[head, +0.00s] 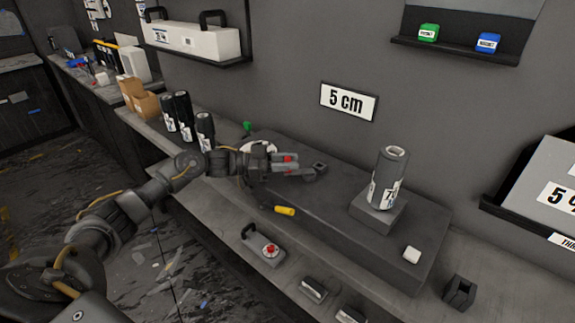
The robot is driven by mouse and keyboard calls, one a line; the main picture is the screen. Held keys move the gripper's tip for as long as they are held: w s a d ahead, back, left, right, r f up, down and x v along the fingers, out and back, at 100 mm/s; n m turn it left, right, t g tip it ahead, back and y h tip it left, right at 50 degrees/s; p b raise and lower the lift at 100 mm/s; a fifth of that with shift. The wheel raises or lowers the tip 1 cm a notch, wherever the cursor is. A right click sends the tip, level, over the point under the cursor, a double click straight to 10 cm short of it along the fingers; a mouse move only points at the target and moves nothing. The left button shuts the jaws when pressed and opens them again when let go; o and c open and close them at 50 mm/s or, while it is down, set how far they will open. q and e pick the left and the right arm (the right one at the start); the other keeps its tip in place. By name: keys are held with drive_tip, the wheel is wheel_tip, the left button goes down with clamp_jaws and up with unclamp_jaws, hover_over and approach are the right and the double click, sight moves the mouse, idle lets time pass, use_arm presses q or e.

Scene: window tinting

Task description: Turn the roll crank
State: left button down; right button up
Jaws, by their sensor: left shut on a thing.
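My left gripper (299,170) reaches in over the left part of the grey platform (335,222). It is shut on a small dark thing, mostly hidden by the fingers, with red patches beside it. A yellow cylindrical handle (285,210), which looks like the crank's grip, sticks out at the platform's front edge. It is below the gripper in the picture and apart from it. The rest of the crank cannot be made out. A dark film roll (392,168) with a white label stands upright on a grey block (379,212) on the platform's right part. My right gripper is not in view.
A small dark square block (320,167) lies by the fingertips. Black labelled rolls (185,115) stand left on the bench.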

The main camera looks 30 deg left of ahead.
use_arm(q)
drive_tip(key=shift+r, duration=0.1)
drive_tip(key=c, duration=1.1)
unclamp_jaws()
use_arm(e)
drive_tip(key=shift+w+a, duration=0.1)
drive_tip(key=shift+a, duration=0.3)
use_arm(q)
drive_tip(key=shift+s+a, duration=0.1)
drive_tip(key=shift+a, duration=0.1)
drive_tip(key=b+v, duration=0.2)
drive_tip(key=v, duration=0.8)
drive_tip(key=shift+s+a, duration=0.1)
drive_tip(key=shift+s, duration=0.05)
drive_tip(key=shift+c, duration=0.4)
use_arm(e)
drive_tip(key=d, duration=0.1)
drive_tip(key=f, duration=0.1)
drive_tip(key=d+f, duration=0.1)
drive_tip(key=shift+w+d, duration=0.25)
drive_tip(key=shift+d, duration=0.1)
